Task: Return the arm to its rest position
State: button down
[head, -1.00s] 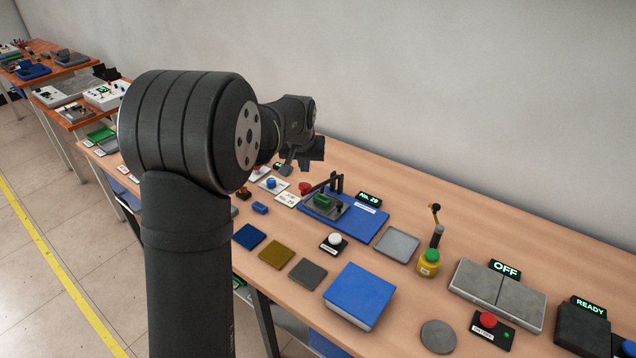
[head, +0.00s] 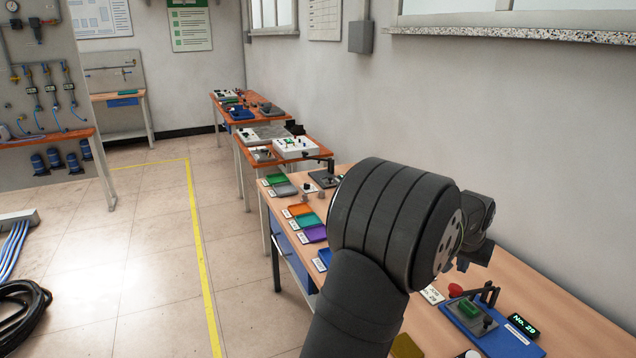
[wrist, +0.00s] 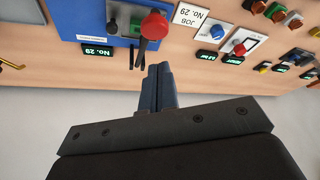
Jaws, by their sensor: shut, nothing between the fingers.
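My gripper (wrist: 158,85) shows in the wrist view with its two dark blue fingers pressed together and nothing between them. It is above the bench, apart from the things on it. In the head view only a small part of my gripper shows, past my large dark arm joint. The blue fixture (head: 510,345) is on the bench below and to the right of it, with a green block (head: 468,308) on it and a red knob (head: 455,290) beside it. The red knob also shows in the wrist view (wrist: 154,26), just beyond the fingertips.
A lit "No. 29" display (head: 523,326) and a job card (wrist: 190,15) lie near the fixture. Coloured trays (head: 306,220) line the bench's left edge. Buttons (wrist: 239,49) stand at the right in the wrist view. A wall runs behind the bench; open floor lies left.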

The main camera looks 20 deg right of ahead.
aim_at(457, 285)
jog(key=shift+f, duration=2.4)
jog(key=c, duration=0.8)
grip_release()
jog(key=o, duration=0.4)
jog(key=shift+s+r, duration=0.15)
jog(key=shift+r, duration=0.25)
jog(key=o, duration=0.4)
jog(key=s+a+r+m, duration=0.2)
jog(key=s+r+m, duration=0.3)
jog(key=r, duration=0.9)
jog(key=s, duration=0.3)
jog(key=shift+r+m, duration=0.15)
jog(key=shift+m, duration=0.15)
jog(key=x, duration=0.9)
jog(key=shift+f, duration=0.35)
jog(key=v, duration=1)
